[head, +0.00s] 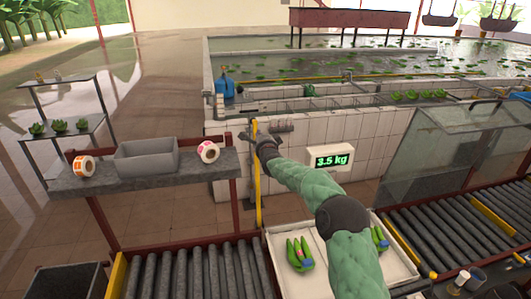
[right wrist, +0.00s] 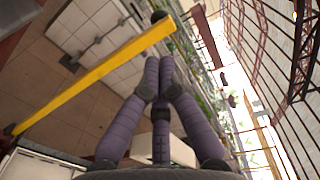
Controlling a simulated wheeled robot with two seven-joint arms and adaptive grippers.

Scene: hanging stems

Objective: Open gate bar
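The yellow gate bar (head: 257,190) stands close to upright between the left roller conveyor and the white tiled tank wall. My right gripper (head: 264,138) is at the bar's upper end, just right of it. In the right wrist view the bar (right wrist: 100,73) runs diagonally, with a dark knob at its upper end. The purple-grey fingers of my right gripper (right wrist: 158,64) come together at their tips, just below the bar's upper part. No part of the bar shows between them. Whether the fingertips touch the bar is unclear. My left gripper is out of view.
A white tray (head: 283,262) with green produce bundles lies under my right arm, between the left rollers (head: 200,272) and right rollers (head: 440,230). A scale display (head: 331,158) reads 3.5 kg. A shelf (head: 130,183) with a grey bin and tape rolls stands at left.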

